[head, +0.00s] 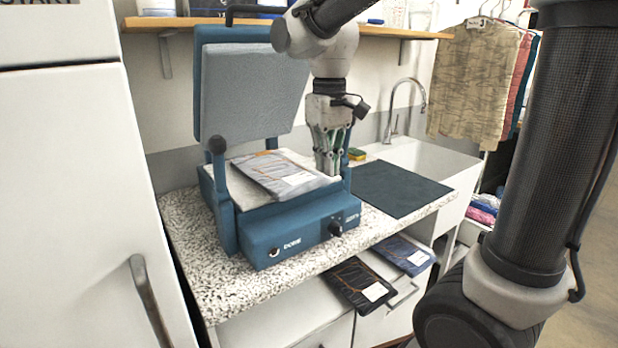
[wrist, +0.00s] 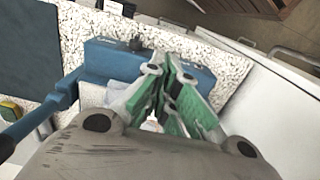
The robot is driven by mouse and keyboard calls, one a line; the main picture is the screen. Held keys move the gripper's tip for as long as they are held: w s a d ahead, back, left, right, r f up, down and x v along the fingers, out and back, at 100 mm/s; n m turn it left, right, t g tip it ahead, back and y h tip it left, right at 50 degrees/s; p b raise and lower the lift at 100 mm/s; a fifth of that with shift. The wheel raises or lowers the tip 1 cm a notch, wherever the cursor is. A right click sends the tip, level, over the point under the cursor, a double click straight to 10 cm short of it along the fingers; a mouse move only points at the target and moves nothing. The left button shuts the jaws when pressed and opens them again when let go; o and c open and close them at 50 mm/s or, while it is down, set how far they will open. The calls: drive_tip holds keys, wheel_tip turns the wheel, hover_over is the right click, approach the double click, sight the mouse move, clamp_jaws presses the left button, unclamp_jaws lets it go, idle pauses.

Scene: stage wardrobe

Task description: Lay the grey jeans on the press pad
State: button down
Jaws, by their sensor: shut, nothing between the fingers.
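The folded grey jeans (head: 272,178), with orange stitching and a white label, lie flat on the press pad (head: 293,157) of the blue press (head: 300,228). The press lid (head: 250,92) stands open behind them. My gripper (head: 326,170) points down over the right side of the pad, close to the jeans' right end. Its fingers are together and hold nothing. In the wrist view my gripper (wrist: 166,105) covers most of the pad and jeans; the blue press (wrist: 108,60) shows beyond the fingers. I cannot tell whether the fingertips touch the jeans or pad.
A dark mat (head: 400,188) lies on the speckled counter (head: 190,225) beside the sink (head: 425,157). A sponge (head: 356,154) is behind the press. Black jeans (head: 352,283) and navy jeans (head: 403,254) lie below the counter's front edge. A shelf (head: 170,23) runs overhead.

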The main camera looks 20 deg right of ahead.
drive_tip(key=shift+w+a+f, duration=0.2)
drive_tip(key=shift+w+f, duration=0.45)
drive_tip(key=shift+f, duration=0.85)
drive_tip(key=shift+w+a+f, duration=0.15)
drive_tip(key=shift+w+f, duration=0.45)
drive_tip(key=shift+f, duration=0.9)
drive_tip(key=shift+w+a+f, duration=0.2)
drive_tip(key=shift+w+f, duration=0.45)
drive_tip(key=shift+f, duration=0.85)
drive_tip(key=shift+w+a, duration=0.2)
drive_tip(key=shift+w, duration=0.4)
drive_tip(key=shift+w+a, duration=0.2)
drive_tip(key=shift+w, duration=0.35)
